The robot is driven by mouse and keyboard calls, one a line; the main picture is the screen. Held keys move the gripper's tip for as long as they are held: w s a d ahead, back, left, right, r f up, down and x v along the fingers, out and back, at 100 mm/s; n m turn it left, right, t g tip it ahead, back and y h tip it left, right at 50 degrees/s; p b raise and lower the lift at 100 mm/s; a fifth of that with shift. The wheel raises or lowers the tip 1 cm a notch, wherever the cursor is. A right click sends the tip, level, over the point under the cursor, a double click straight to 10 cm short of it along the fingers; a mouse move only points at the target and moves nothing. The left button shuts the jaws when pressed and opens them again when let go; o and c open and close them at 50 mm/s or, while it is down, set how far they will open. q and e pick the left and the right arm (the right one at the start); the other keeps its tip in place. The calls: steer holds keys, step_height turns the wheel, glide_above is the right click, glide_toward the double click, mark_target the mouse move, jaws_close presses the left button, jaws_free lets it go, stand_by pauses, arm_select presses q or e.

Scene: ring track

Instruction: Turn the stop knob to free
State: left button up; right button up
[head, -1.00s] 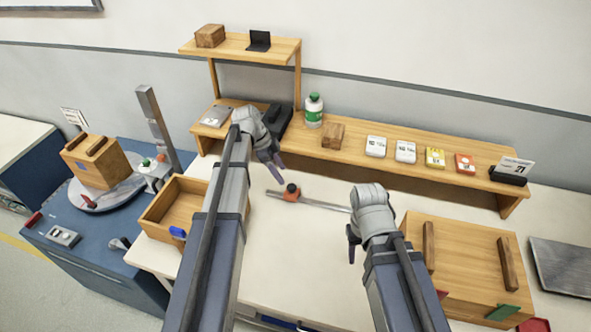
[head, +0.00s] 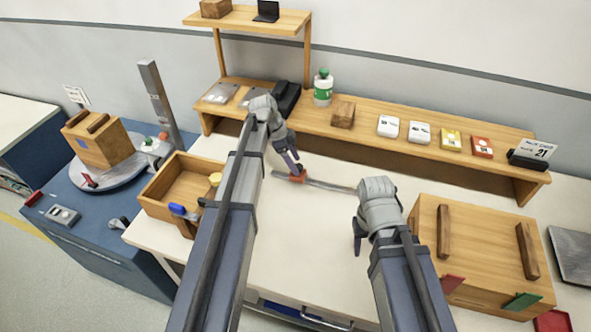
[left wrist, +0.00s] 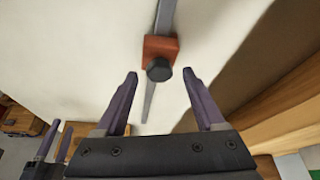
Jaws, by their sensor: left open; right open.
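The stop is a red-orange block (head: 297,177) on a thin grey metal rail (head: 328,185) lying on the white bench top. Its dark faceted knob (left wrist: 159,69) shows in the left wrist view, on the side of the block (left wrist: 160,46) facing my gripper. My left gripper (head: 292,166) is open just above the stop and partly hides it. In the left wrist view the knob is seen between the two purple fingertips, slightly beyond them; whether they touch it I cannot tell. My right gripper (head: 357,236) is open and empty over the bench, right of the stop.
An open wooden drawer box (head: 160,206) stands left of my left arm. A wooden shelf (head: 372,128) with a green-white bottle (head: 323,88) and several small boxes runs behind. A large wooden box (head: 480,265) stands at right.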

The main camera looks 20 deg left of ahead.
arm_select(q)
steer(key=shift+d+f, duration=0.2)
steer(key=shift+f, duration=0.3)
steer(key=shift+c, duration=0.3)
jaws_close()
